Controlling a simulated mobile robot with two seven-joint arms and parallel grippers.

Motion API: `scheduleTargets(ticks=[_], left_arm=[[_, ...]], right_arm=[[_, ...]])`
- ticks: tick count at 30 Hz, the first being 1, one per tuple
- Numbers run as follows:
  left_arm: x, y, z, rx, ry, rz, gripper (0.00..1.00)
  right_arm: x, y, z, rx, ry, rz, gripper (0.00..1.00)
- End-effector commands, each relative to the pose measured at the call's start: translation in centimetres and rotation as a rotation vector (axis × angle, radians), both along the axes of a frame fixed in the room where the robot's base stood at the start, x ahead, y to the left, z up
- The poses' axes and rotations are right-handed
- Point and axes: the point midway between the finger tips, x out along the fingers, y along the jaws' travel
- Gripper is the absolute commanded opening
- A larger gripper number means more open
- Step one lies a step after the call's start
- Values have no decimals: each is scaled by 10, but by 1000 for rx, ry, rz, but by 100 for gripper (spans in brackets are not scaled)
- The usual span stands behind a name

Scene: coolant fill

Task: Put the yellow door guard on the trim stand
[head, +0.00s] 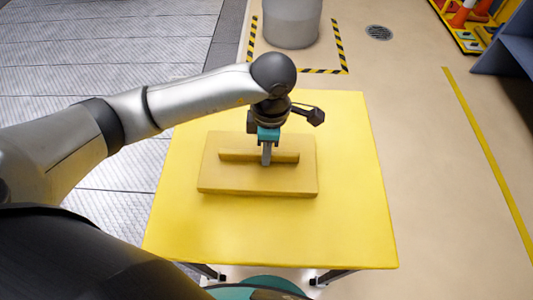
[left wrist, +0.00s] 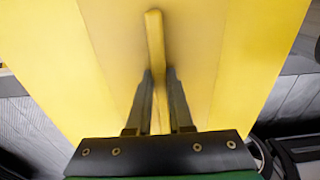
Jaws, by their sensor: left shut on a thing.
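The yellow door guard (head: 225,178) is a flat, thick plate with a raised rib along its top. It lies level over the middle of the bright yellow trim stand (head: 270,235), a square-topped table. It looks to rest on the top, but contact under it is hidden. My left gripper (head: 266,155) points down and is shut on the rib near its middle. In the left wrist view the rib runs between the two fingers (left wrist: 160,85), with the paler guard plate (left wrist: 205,60) beneath. My right gripper is not in view.
Free table top surrounds the guard, most of it in front. A grey cylinder (head: 292,22) stands on the floor behind, inside black-and-yellow tape (head: 341,45).

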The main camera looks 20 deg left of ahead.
Motion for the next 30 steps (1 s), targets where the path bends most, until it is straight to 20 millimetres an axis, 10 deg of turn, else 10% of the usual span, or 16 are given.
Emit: scheduleTargets(ticks=[14, 15, 22, 30], left_arm=[[0, 0, -16, -1, -1, 0, 0], [0, 0, -17, -1, 0, 0, 20], [0, 0, -16, -1, 0, 0, 46], [0, 0, -15, -1, 0, 0, 49]], right_arm=[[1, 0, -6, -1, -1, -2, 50], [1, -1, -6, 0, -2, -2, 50], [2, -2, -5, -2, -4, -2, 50], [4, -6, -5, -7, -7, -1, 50]])
